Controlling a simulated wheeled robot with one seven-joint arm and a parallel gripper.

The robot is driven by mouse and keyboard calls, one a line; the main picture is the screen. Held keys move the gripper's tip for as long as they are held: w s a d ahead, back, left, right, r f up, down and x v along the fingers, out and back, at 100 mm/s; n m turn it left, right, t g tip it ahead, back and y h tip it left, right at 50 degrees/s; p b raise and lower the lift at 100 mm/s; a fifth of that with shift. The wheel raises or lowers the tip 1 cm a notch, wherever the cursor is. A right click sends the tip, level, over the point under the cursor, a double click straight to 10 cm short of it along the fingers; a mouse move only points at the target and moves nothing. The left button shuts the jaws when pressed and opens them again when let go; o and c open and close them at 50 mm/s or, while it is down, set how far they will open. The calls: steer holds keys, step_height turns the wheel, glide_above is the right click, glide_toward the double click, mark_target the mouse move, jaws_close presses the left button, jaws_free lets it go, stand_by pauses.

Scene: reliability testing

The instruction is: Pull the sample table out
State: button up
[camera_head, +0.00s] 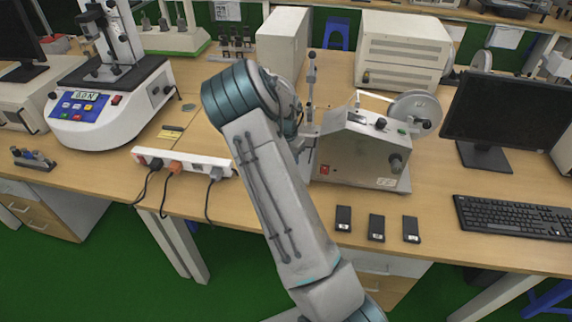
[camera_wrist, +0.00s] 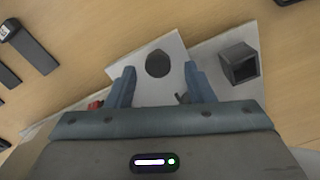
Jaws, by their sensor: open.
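No part is plainly recognisable as the sample table. In the wrist view, a pale flat plate (camera_wrist: 140,88) with a dark round spot (camera_wrist: 158,64) lies between and beyond the fingertips of my gripper (camera_wrist: 159,72). The fingers are apart, with no clear contact. In the head view, my arm reaches to the left side of a grey metal test machine (camera_head: 350,160) with a sloped panel, side wheel and upright rod (camera_head: 311,85). My arm hides part of that side and most of the gripper. A dark square hollow part (camera_wrist: 238,63) sits right of the plate in the wrist view.
Several black phone-like blocks (camera_head: 376,228) lie in front of the machine. A white power strip (camera_head: 184,163) with plugged cables is left of my arm. A monitor (camera_head: 508,115) and keyboard (camera_head: 515,217) stand right. Bare wood (camera_head: 440,170) lies between machine and monitor.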

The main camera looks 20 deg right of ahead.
step_height(320, 180, up, 12)
steer(key=b, duration=0.1)
stand_by(0.5)
